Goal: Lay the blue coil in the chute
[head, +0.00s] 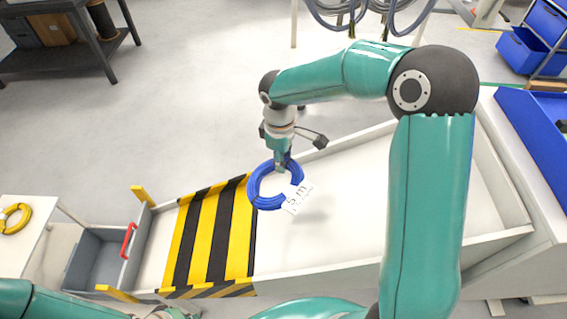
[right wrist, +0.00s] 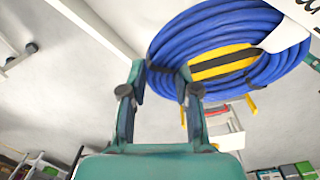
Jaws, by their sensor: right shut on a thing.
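The blue coil (head: 264,201) with a white "5 m" tag (head: 297,199) hangs over the white chute (head: 340,215) in the head view. My right gripper (head: 281,165) is shut on the blue coil at its upper edge. In the right wrist view the two fingers (right wrist: 165,85) are at the rim of the blue coil (right wrist: 215,45). Whether the coil touches the chute floor is hard to tell. The left arm shows at the lower left edge of the head view; its fingers cannot be made out.
The chute has a yellow-and-black striped section (head: 213,232) and low side walls. At its left end is a grey bin (head: 97,262) with a red handle (head: 128,240). A yellow coil (head: 14,218) lies on a white table at far left. A blue tray (head: 535,140) stands at right.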

